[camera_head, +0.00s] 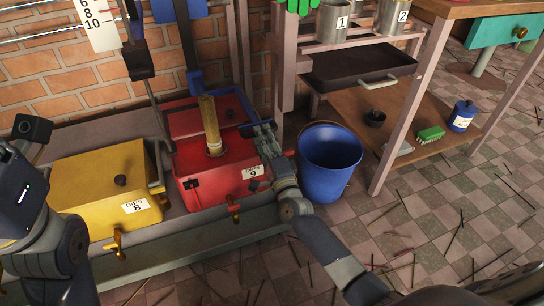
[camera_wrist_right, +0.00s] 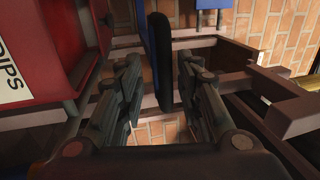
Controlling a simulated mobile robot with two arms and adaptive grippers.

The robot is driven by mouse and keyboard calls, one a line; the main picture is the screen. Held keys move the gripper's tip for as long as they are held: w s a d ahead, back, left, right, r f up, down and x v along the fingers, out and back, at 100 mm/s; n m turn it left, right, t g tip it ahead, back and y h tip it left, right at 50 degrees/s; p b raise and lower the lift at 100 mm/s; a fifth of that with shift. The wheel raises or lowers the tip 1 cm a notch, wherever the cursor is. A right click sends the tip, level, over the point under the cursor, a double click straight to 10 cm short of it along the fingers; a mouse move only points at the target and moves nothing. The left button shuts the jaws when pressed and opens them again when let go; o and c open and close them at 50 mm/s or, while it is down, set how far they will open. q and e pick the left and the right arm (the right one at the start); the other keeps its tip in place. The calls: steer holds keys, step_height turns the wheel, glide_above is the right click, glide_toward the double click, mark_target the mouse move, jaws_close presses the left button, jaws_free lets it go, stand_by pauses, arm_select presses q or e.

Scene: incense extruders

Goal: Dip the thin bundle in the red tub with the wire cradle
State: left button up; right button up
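The red tub (camera_head: 200,180) with a "DIPS 9" label stands against the brick wall. It also shows at the left of the right wrist view (camera_wrist_right: 45,35). A tan upright bundle (camera_head: 209,122) reaches down into an opening in the tub's top; its lower end is hidden. A blue hanging part (camera_head: 194,80) is at its upper end. I cannot clearly make out the wire cradle. My right gripper (camera_head: 264,138) is beside the tub's right edge. Its fingers (camera_wrist_right: 165,95) are apart, with a dark blue bar (camera_wrist_right: 157,55) showing between them. My left arm is at the left edge; its fingers do not show.
A yellow tub (camera_head: 95,185) labelled "DIPS 8" stands left of the red one. A blue bucket (camera_head: 325,178) stands on the floor to the right. A wooden shelf (camera_head: 390,108) holds a green brush (camera_head: 430,134) and a blue bottle (camera_head: 462,116). Thin sticks litter the tiled floor.

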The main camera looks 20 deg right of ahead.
steer(key=s+f, duration=0.2)
steer(key=s, duration=0.8)
steer(key=shift+d, duration=0.15)
steer(key=shift+s, duration=0.1)
stand_by(4.8)
